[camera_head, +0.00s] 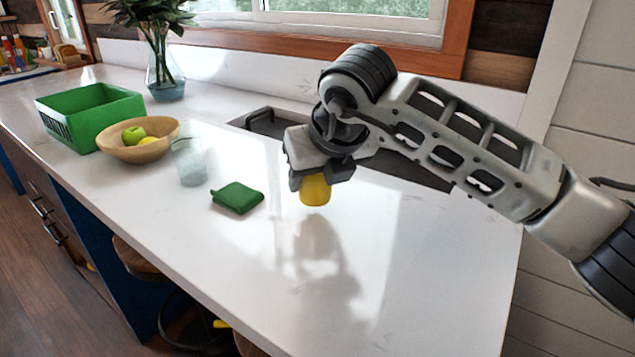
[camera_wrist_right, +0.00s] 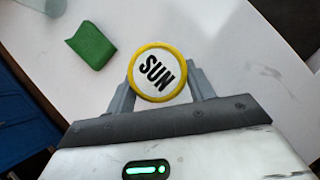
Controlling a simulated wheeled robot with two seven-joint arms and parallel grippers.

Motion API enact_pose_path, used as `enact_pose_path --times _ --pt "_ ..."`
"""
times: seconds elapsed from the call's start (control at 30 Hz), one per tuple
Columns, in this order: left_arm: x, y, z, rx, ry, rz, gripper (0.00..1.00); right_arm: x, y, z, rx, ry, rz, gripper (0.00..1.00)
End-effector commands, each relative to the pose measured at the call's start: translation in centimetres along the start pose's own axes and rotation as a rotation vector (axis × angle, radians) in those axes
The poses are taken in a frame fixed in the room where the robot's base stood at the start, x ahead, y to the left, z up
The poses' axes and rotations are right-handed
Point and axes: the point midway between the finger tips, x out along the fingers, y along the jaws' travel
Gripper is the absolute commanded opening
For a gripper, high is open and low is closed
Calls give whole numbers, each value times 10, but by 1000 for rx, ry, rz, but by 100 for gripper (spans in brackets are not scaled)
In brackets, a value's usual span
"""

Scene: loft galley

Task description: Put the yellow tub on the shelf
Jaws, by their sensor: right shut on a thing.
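The yellow tub (camera_head: 315,191) is held in my right gripper (camera_head: 318,180) over the white counter. In the right wrist view the tub's round lid (camera_wrist_right: 158,72) is white with a yellow rim and reads "SUN". It sits between the two fingers of the right gripper (camera_wrist_right: 160,85). A dark reflection of the arm shows on the counter below, and the tub appears to be raised above the surface. My left gripper is not in view. No shelf can be made out in these views.
A green folded cloth (camera_head: 237,197) lies left of the tub. A clear glass (camera_head: 188,162), a wooden bowl (camera_head: 118,148) with fruit, a green crate (camera_head: 90,112) and a vase (camera_head: 165,75) stand further left. A sink (camera_head: 262,118) lies behind. The front right counter (camera_head: 420,290) is clear.

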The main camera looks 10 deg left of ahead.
Motion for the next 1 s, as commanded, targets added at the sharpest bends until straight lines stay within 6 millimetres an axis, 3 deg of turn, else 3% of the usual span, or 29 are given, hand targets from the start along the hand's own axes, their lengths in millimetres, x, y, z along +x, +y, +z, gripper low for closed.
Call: enact_pose_path --times 0.13,0.53,0.57,0.63,1.0 --pt "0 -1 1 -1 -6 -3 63 16 1 -12 -1 1 2 27" --pt "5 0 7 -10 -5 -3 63 23 1 -16 -1 -1 1 27" --pt "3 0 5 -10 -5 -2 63 22 1 -15 -1 0 1 59" --pt "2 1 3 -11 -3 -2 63 21 1 -15 -1 1 1 75" --pt "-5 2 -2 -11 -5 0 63 16 1 -12 0 1 1 75"
